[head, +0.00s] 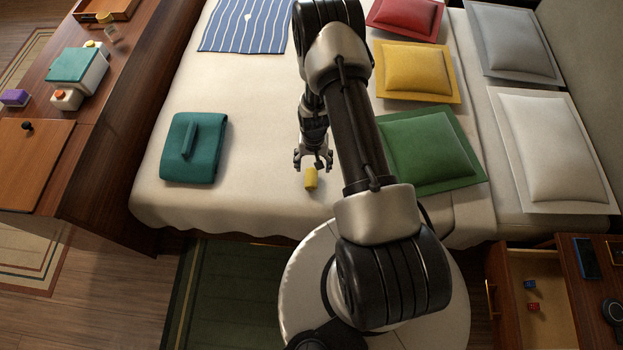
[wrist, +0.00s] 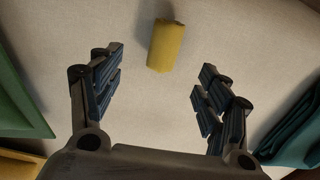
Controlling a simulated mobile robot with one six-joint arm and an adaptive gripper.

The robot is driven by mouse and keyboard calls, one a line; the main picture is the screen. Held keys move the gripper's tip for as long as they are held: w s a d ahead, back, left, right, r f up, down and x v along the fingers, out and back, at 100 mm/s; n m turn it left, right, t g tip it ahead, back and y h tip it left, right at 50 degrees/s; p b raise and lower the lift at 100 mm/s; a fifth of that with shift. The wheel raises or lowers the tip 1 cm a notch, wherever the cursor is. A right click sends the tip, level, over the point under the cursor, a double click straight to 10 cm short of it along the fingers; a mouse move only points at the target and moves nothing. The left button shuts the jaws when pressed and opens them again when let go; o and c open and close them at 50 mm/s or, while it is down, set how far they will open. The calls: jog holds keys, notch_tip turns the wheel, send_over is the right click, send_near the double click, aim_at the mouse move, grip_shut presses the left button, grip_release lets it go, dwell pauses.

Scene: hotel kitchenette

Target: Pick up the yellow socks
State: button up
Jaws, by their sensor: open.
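The yellow socks (head: 311,179) are a small rolled bundle lying on the white bed (head: 258,200) near its front edge. In the wrist view the socks (wrist: 166,46) lie beyond the fingertips, near the top centre, roughly between the lines of the two fingers. My gripper (head: 313,166) is open and empty, just behind the socks in the head view. In the wrist view my gripper (wrist: 160,88) has its fingers wide apart, with bare bed cloth between them. No contact with the socks shows.
A folded teal item (head: 194,147) lies to the left on the bed. Green (head: 425,150), yellow (head: 414,70) and red (head: 405,17) cushions lie to the right. A striped cloth (head: 244,25) is at the back. An open drawer (head: 538,320) is at lower right. Bed around the socks is clear.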

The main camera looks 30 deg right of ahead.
aim_at(312, 175)
jog(key=f+b, duration=0.1)
jog(key=f, duration=0.4)
jog(key=f+b, duration=0.2)
jog(key=f, duration=0.3)
jog(key=shift+a+f, duration=0.2)
jog(key=shift+f, duration=0.1)
jog(key=shift+r, duration=0.1)
jog(key=c, duration=1.2)
jog(key=shift+o, duration=0.2)
jog(key=shift+r, duration=0.1)
